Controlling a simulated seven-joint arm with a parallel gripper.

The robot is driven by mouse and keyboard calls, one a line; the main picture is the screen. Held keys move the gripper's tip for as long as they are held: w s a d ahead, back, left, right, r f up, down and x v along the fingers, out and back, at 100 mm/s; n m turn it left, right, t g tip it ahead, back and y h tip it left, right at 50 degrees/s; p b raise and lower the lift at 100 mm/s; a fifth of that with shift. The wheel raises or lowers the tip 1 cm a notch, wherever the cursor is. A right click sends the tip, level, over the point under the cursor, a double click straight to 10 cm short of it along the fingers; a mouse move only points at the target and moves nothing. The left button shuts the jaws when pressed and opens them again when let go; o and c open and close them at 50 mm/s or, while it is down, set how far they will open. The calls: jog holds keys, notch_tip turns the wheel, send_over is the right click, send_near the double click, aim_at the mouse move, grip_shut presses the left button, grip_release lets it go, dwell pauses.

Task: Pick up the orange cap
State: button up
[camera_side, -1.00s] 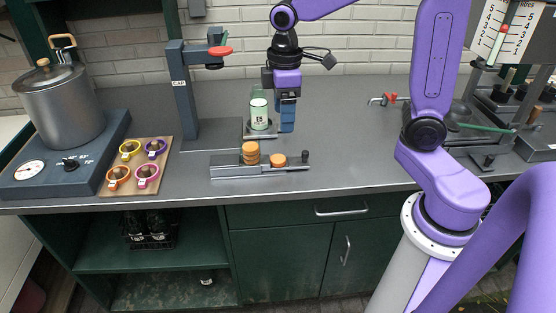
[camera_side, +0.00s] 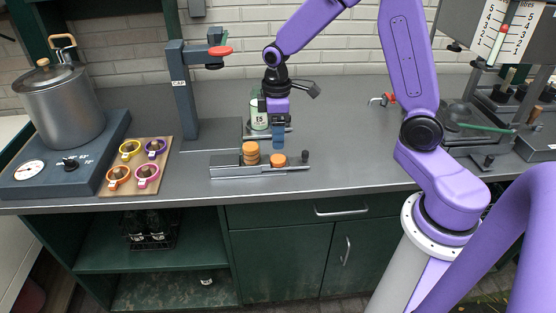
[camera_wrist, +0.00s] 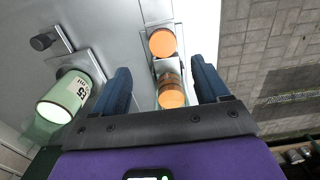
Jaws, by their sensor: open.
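A short orange cap (camera_side: 278,160) lies on the right part of a grey metal rail tray (camera_side: 225,171) in the side view. A stack of several orange caps (camera_side: 250,153) stands left of it on the same tray. My gripper (camera_side: 278,143) is just above the single cap, its blue fingers pointing down, and it holds nothing. In the wrist view the fingers of my gripper (camera_wrist: 160,72) are apart. The single cap (camera_wrist: 162,42) shows beyond them, and the stack (camera_wrist: 172,97) shows between them, its lower part partly shaded. I cannot tell the exact height gap.
A tall grey press stand (camera_side: 184,92) rises behind left. The counter right of the tray is clear.

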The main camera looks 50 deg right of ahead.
aim_at(280, 158)
notch_tip(280, 158, down, 2)
jog(key=shift+f, duration=0.2)
jog(key=f, duration=0.2)
jog(key=s+f, duration=0.1)
jog(key=shift+d+f, duration=0.1)
jog(key=shift+f, duration=1)
jog(key=c, duration=1.1)
